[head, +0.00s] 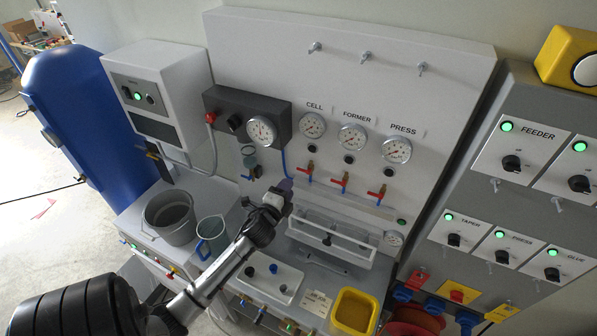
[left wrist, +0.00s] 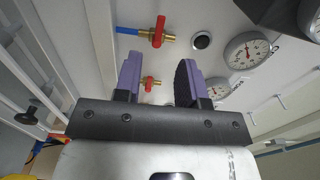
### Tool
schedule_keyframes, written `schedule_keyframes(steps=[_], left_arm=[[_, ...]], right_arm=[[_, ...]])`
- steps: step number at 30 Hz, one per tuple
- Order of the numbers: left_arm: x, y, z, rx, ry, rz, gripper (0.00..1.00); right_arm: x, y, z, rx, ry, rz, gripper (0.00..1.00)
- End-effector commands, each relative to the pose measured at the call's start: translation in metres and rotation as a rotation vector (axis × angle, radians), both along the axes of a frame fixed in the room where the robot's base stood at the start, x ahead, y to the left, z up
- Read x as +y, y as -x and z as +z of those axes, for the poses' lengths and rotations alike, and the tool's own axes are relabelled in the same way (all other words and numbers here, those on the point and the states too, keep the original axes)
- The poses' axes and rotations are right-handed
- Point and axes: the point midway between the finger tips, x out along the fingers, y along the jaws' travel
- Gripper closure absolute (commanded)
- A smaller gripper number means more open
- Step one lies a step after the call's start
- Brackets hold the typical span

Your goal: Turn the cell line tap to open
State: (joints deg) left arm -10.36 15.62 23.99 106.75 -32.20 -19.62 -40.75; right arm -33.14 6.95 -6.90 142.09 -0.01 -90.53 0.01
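The cell line tap (head: 309,173) has a red handle and a brass body on the white panel, below the CELL gauge (head: 312,124). In the left wrist view the tap (left wrist: 158,32), with a blue hose on it, is beyond the fingertips; its red handle lies across the hose line. My left gripper (head: 287,187) is just left of and below the cell tap in the head view. In the left wrist view its purple fingers (left wrist: 157,68) are apart with nothing held. A second red-handled tap (left wrist: 150,83) shows in the gap, farther off. My right gripper is not in view.
The FORMER tap (head: 345,182) and PRESS tap (head: 381,193) sit close to the right. A dark regulator block (head: 222,112) is at upper left. Below are a clear-fronted tray (head: 330,238), a grey bucket (head: 170,214), a jug (head: 211,232) and a yellow bin (head: 354,311).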

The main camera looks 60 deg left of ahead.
Motion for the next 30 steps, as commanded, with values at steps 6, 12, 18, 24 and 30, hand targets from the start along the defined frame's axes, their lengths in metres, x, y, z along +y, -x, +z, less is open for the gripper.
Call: schedule_keyframes(steps=[6, 12, 18, 24, 30], left_arm=[[0.022, -0.034, 0.002, -0.002, 0.001, 0.001, 0.63], [0.036, -0.056, 0.001, -0.001, 0.002, 0.0, 0.63], [0.043, -0.066, 0.0, 0.0, 0.002, 0.0, 0.63], [0.045, -0.069, 0.0, 0.0, 0.002, 0.0, 0.63], [0.044, -0.069, 0.0, 0.0, 0.002, 0.0, 0.64]], right_arm=[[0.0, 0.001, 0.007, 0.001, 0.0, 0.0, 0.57], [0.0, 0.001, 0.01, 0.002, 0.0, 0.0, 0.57], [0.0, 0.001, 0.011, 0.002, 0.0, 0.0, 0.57], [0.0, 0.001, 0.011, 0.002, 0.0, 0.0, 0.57], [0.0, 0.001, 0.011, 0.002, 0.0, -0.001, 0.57]])
